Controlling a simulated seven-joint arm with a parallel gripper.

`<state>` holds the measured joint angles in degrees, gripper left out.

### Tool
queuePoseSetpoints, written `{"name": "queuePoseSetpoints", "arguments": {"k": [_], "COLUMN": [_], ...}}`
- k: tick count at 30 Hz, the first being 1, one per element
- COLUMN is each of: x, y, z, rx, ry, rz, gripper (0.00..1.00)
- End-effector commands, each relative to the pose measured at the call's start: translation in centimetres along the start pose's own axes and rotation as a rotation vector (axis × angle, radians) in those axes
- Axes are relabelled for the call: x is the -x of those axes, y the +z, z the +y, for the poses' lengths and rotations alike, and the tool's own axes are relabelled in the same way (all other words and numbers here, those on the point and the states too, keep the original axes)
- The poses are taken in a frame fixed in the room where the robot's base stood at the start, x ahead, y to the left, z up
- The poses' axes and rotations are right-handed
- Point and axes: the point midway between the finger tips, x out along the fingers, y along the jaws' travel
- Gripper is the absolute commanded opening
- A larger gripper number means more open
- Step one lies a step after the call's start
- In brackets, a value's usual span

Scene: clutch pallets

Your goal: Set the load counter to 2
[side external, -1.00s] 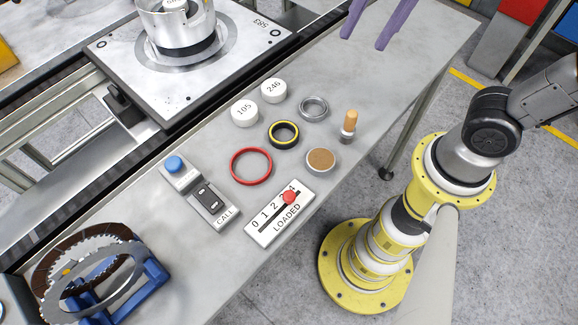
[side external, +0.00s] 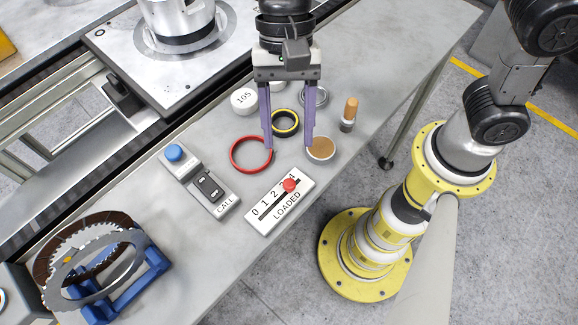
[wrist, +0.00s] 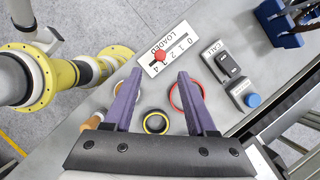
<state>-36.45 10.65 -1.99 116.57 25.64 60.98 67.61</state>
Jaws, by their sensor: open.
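The load counter is a white plate (side external: 266,226) marked LOADED, with a dark slot and a row of numbers from 0 to 4. Its red knob (side external: 290,185) sits in the slot toward the high end, around 3 to 4; the exact mark is hard to read. The plate (wrist: 187,38) and red knob (wrist: 160,56) also show in the wrist view, just ahead of my fingertips. My gripper (side external: 289,147) is open and empty, pointing down, with its purple fingers apart. It is above the bench, behind the counter in the side view, and not touching the knob.
A red ring (side external: 236,165), a black-yellow ring (side external: 297,126) and a brown-topped disc (side external: 322,148) lie near my fingers. A wooden-handled stamp (side external: 350,112) stands at right. The CALL box (side external: 222,203) with a blue button is left of the counter.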

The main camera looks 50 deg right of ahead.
Motion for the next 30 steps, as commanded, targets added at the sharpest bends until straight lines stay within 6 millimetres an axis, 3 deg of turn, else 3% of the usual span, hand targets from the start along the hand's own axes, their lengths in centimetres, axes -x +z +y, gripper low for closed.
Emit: {"name": "queuePoseSetpoints", "arguments": {"k": [6,12,26,30], "x": [-4.3,-7.0,-8.1,-8.1], "y": [0.0,0.0,0.0,0.0], "z": [0.1,0.0,0.0,0.0], "rx": [0.0,0.001,0.0,0.0], "ry": [0.004,0.001,-0.002,-0.002], "rz": [-0.001,0.0,0.0,0.0], "gripper": [0.57,0.57,0.57,0.32]}}
